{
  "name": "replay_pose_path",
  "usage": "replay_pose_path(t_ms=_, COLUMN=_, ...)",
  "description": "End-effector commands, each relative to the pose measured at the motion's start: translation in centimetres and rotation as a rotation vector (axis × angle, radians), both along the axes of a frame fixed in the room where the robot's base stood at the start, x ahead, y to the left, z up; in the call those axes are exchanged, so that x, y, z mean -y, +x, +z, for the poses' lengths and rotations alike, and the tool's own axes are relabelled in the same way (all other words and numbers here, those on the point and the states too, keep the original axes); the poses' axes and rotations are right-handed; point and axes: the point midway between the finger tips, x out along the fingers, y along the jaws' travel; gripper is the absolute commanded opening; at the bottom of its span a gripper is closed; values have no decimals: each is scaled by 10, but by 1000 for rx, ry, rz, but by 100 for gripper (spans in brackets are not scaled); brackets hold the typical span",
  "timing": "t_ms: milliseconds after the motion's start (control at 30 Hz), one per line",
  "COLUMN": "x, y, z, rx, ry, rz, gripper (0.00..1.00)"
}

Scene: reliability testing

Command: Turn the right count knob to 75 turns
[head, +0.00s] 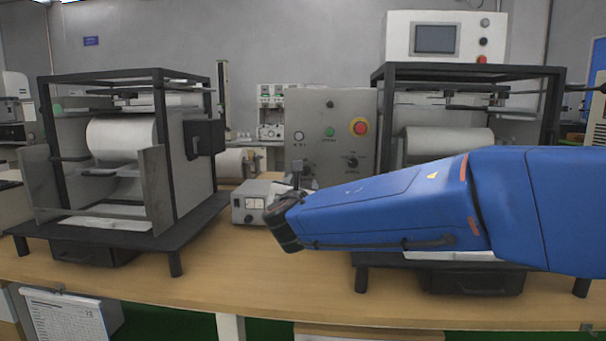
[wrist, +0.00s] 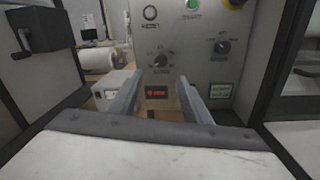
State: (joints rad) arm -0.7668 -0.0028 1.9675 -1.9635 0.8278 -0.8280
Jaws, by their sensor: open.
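The grey control panel (head: 330,110) stands upright at the back of the bench, between two black-framed machines. The right count knob (wrist: 222,46) is a dark round knob with a scale around it; it also shows in the head view (head: 351,161). A second knob (wrist: 161,60) sits to its left and lower in the wrist view. A small display (wrist: 157,92) with red characters is below that knob; I cannot read it. My gripper (wrist: 159,80) is open and empty, facing the panel, with the left knob and display seen between its fingers. The right knob is outside the right finger.
A red emergency button (head: 359,127) and a green button (head: 329,132) are on the panel. Frames of the left machine (head: 160,130) and right machine (head: 375,100) flank it. A small grey meter box (head: 250,203) stands on the bench (head: 225,260) in front.

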Motion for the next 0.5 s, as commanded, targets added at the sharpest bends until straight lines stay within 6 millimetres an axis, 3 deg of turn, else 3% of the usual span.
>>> replay_pose_path(t_ms=500, x=-1, y=92, z=-1, rx=-1, ry=1, rz=-3, gripper=44)
